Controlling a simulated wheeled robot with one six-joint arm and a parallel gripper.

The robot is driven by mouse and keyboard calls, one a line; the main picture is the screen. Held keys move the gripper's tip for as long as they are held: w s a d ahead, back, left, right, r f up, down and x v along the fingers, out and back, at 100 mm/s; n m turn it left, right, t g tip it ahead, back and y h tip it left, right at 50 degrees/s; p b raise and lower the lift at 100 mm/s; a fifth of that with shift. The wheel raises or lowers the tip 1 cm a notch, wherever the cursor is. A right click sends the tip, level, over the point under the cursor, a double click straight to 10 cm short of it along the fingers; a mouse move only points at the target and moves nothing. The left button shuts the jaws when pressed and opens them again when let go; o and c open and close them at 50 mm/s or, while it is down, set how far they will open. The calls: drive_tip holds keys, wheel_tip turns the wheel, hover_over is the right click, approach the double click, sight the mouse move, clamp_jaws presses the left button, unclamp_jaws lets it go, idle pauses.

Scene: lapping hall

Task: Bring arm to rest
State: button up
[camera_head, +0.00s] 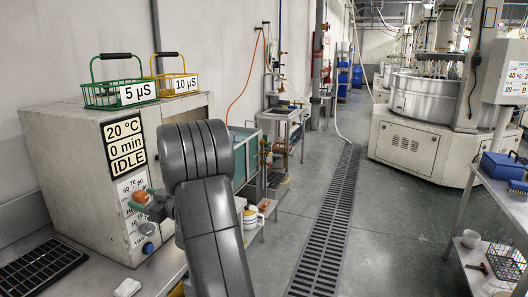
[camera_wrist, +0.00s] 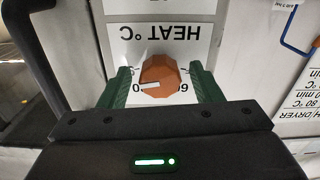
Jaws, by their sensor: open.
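My arm (camera_head: 212,220) reaches from the bottom of the head view to the front of a grey-white machine. In the wrist view my gripper (camera_wrist: 161,72) is open, with one green finger on each side of an orange faceted knob (camera_wrist: 163,75). The knob sits under an upside-down "HEAT °C" label, with a pale pointer mark on it. Small gaps seem to lie between fingers and knob; contact is hard to tell. In the head view the knob (camera_head: 140,197) shows left of my wrist. The machine's display (camera_head: 126,143) reads 20 °C, 0 min, IDLE.
A white-grey counter lies below. The floor right of the drain grate (camera_head: 325,220) is clear.

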drive_tip(key=n+b, duration=0.3)
drive_tip(key=n, duration=0.4)
drive_tip(key=shift+f+b, duration=0.1)
drive_tip(key=shift+b, duration=0.3)
drive_tip(key=n+b, duration=0.2)
drive_tip(key=n, duration=0.4)
drive_tip(key=shift+n, duration=0.3)
drive_tip(key=shift+r, duration=0.2)
drive_tip(key=shift+d, duration=0.15)
